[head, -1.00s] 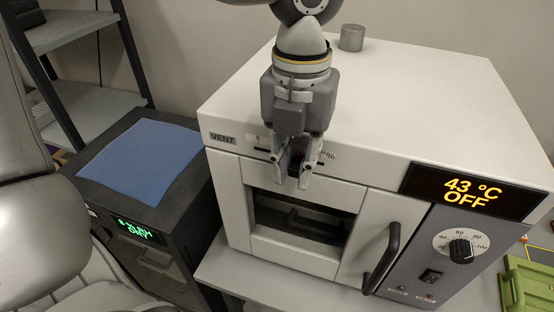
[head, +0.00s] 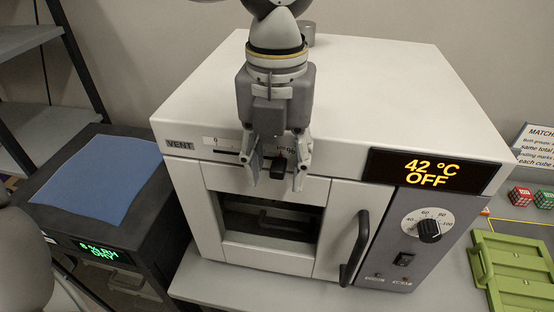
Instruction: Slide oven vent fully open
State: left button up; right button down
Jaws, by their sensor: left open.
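The oven (head: 400,95) is a large white box with a vent label (head: 179,144) at the upper left of its front. Right of the label is the vent's dark horizontal slot (head: 224,151), with a small "0" at its left end and partly hidden markings toward the right. A small black vent knob (head: 278,167) shows between the fingers of my left gripper (head: 275,180). The gripper points down at the front's top edge, its fingers apart on either side of the knob; I cannot tell whether they touch it. My right gripper is not in view.
The oven display (head: 433,172) reads 42 °C OFF, above a dial (head: 429,230). A black door handle (head: 356,248) sticks out. A dark cabinet with a blue mat (head: 95,180) stands left. A green crate (head: 515,275) and small cubes (head: 544,199) lie right.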

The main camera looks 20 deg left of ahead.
aim_at(277, 170)
pick_arm(q)
jog(key=shift+r, duration=0.1)
jog(key=shift+r+p, duration=1.8)
jog(key=shift+r, duration=1.15)
notch_tip(277, 170, up, 12)
